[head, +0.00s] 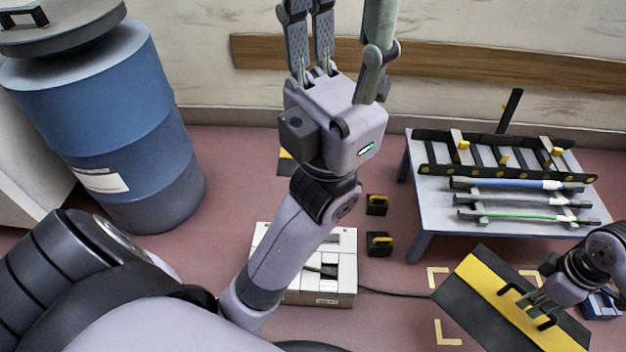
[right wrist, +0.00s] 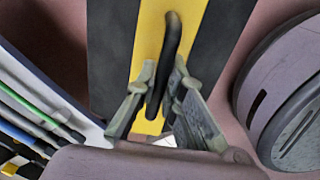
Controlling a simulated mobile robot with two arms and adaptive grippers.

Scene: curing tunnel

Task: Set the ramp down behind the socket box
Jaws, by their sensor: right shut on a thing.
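The ramp (head: 486,274) is a black plate with a yellow band, at the lower right. My right gripper (head: 537,305) is shut on its black handle; the right wrist view shows the fingers (right wrist: 160,95) around the handle (right wrist: 171,45) over the yellow band (right wrist: 150,40). The ramp lies turned diagonally in the picture and appears raised above the floor. The white socket box (head: 342,245) stands on the floor left of the ramp, partly hidden by my left arm. My left gripper (head: 345,40) is open and empty, high up near the wall.
A black cable (head: 395,293) runs from the box towards the ramp. Cream corner marks (head: 437,276) lie around the ramp. Two black-and-yellow blocks (head: 377,204) (head: 379,243) stand behind the box's right side. A rack table (head: 425,190) stands right, a blue drum (head: 110,125) left.

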